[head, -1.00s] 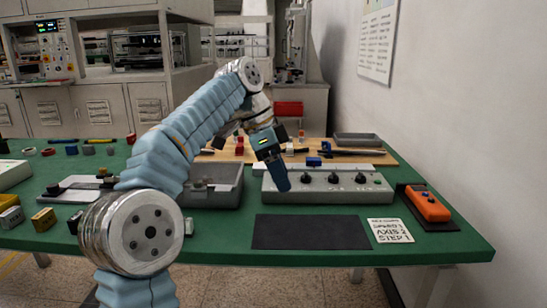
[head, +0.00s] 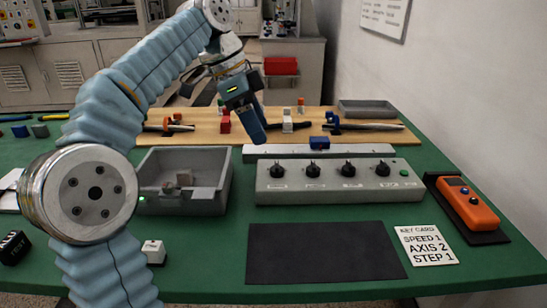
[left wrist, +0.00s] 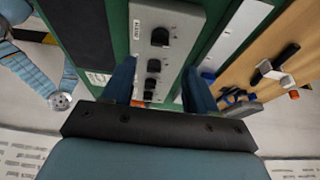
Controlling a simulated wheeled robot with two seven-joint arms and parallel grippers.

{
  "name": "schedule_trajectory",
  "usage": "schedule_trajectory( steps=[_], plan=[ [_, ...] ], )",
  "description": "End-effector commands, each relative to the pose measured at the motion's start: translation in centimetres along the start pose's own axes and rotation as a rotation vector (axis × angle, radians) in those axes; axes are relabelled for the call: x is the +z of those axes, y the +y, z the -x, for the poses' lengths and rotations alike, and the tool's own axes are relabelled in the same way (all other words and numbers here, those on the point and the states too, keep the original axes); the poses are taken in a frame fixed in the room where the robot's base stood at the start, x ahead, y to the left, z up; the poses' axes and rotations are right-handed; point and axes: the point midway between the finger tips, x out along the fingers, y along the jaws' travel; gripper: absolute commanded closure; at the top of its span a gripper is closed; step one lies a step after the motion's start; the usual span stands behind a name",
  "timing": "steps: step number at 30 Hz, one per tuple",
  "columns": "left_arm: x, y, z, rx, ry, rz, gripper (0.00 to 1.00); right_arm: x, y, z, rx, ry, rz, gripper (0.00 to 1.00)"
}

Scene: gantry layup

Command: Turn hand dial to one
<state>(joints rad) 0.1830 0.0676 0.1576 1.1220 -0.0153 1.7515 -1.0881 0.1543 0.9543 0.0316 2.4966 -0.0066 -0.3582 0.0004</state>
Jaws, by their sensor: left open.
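The grey control box (head: 335,194) sits on the green table, with several black dials in a row along its top. The leftmost dial (head: 278,170) is nearest my left gripper; the dial labels are too small to read. My left gripper (head: 258,138) is open and empty, pointing down above the box's left back end, apart from the dials. In the left wrist view, the gripper's two blue fingers (left wrist: 158,82) stand wide on either side of the dial row, with a large dial (left wrist: 159,37) beyond them. My right gripper is not in view.
A key card (head: 427,245) reads speed 1, axis 2, step 1. An orange pendant (head: 470,205) lies right of the box. A black mat (head: 325,252) lies in front, a grey bin (head: 180,207) to the left. A wooden board (head: 345,112) with tools lies behind.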

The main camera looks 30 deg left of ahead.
Motion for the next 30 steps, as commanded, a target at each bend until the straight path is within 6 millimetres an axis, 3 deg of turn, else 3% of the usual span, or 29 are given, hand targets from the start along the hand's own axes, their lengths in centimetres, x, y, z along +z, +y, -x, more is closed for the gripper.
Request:
schedule_trajectory(
  steps=[6, 12, 24, 30],
  plan=[
    [0.1, 0.1, -5.2, 0.004, -0.002, 0.001, 0.42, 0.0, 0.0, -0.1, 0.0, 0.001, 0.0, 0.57],
    [0.0, 0.0, -8.1, 0.001, -0.001, 0.001, 0.42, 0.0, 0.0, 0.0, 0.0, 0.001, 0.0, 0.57],
    [0.0, 0.0, -9.1, -0.001, 0.0, 0.0, 0.42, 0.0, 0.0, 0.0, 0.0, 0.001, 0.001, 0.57],
    [0.0, 0.0, -9.1, -0.001, 0.0, 0.0, 0.71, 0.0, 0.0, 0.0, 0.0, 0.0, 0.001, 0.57]
  ],
)
